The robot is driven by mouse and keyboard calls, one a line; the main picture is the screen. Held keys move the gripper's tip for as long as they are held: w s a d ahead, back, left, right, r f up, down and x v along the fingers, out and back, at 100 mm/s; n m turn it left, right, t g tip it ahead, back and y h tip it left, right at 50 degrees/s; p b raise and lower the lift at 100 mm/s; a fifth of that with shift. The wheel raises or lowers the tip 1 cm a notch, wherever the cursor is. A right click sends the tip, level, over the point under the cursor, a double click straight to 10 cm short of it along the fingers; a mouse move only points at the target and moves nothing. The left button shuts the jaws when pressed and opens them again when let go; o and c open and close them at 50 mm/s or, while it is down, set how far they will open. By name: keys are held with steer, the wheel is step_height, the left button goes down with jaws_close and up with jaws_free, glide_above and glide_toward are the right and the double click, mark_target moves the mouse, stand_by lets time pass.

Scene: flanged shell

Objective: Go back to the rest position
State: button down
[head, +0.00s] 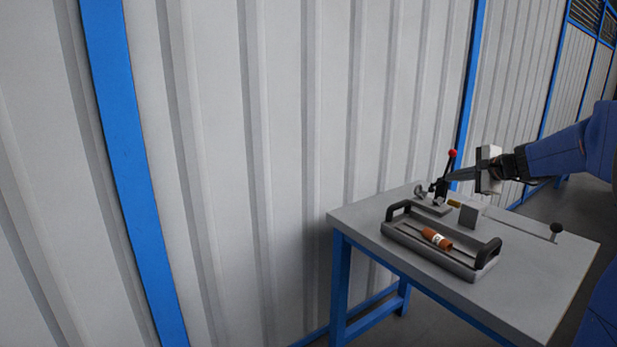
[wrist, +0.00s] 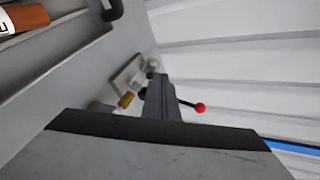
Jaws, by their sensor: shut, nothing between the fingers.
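My gripper (head: 450,177) is at the right of the head view, above the back part of the table. Its fingers point left, close to a clamp lever with a red ball knob (head: 452,153). I cannot tell whether they touch it. In the wrist view the fingers (wrist: 157,80) are together with nothing held, and the red knob (wrist: 200,107) shows just to their right. The clamp's base (head: 433,207) stands on the table below the gripper, partly hidden by the fingers in the wrist view.
A blue-framed table (head: 540,262) carries a dark handled tray (head: 410,232) with an orange-brown cylinder (head: 437,239) in it. A grey block (head: 469,215) and a brass piece (head: 454,203) stand behind the tray. A corrugated wall (head: 280,150) rises behind the table.

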steer(key=s+a+f+n+g, duration=0.25)
steer(key=s+a+n, duration=0.25)
steer(key=s+a, duration=0.55)
steer(key=s+a+f+n+g, duration=0.3)
steer(key=s+a, duration=0.4)
steer(key=s, duration=0.6)
steer(key=s+f+n+g+h, duration=0.1)
steer(key=s+f+n, duration=0.4)
steer(key=s, duration=0.6)
steer(key=s+f+n+h, duration=0.3)
steer(key=s+f, duration=0.3)
steer(key=s, duration=0.6)
steer(key=shift+d+n+g, duration=0.25)
steer(key=shift+n+g, duration=0.1)
steer(key=shift+n, duration=0.55)
